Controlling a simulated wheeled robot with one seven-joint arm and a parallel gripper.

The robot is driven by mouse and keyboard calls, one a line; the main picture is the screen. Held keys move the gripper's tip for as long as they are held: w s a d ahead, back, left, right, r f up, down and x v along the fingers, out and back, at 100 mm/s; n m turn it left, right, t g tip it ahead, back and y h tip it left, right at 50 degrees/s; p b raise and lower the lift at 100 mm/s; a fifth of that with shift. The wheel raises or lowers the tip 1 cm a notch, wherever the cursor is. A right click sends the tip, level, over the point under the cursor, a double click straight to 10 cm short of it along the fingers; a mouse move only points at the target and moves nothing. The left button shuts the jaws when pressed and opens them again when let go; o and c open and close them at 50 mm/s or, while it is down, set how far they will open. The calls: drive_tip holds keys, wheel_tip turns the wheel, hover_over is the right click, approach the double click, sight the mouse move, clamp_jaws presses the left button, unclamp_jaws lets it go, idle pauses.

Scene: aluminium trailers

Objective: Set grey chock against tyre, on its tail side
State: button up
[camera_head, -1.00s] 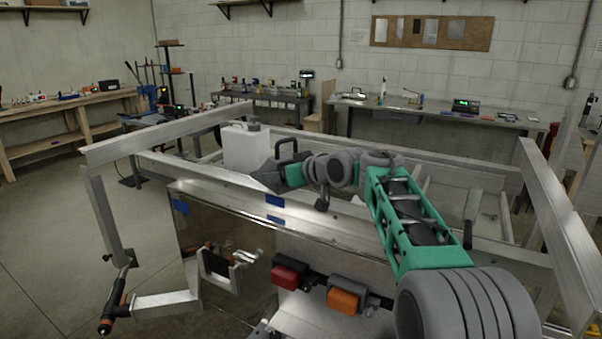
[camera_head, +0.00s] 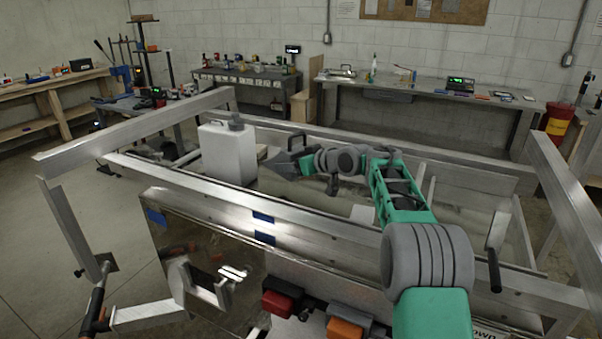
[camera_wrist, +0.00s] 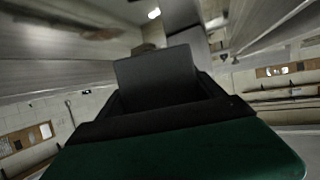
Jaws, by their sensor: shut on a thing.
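The grey chock (camera_head: 284,166) is a dark wedge in the head view, held above the trailer's bed to the right of a white canister. In the wrist view its flat grey face (camera_wrist: 155,78) stands up between the black jaws. My gripper (camera_head: 301,164) is shut on the chock; its dark jaws also show in the wrist view (camera_wrist: 160,112). The chock is clear of the trailer's front rail as far as I can see. No tyre can be made out in either view.
The aluminium trailer (camera_head: 330,222) fills the foreground, its rails under and around my arm. The white canister (camera_head: 229,152) stands close left of the chock. Red (camera_head: 283,298) and orange lamps (camera_head: 345,328) sit at the near end. Workbenches (camera_head: 430,92) line the back wall; floor is open at left.

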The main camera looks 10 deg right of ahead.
drive_tip(key=f, duration=0.1)
drive_tip(key=w+d+f+p, duration=0.1)
drive_tip(key=w+d+f, duration=0.1)
drive_tip(key=f, duration=0.1)
drive_tip(key=shift+w+d+f, duration=0.1)
drive_tip(key=shift+w+d, duration=0.1)
drive_tip(key=shift+d, duration=0.05)
wheel_tip(320, 180, down, 3)
drive_tip(key=shift+r+p, duration=0.2)
drive_tip(key=shift+p, duration=0.65)
drive_tip(key=shift+f+b, duration=0.35)
drive_tip(key=shift+f, duration=0.05)
drive_tip(key=o, duration=2.1)
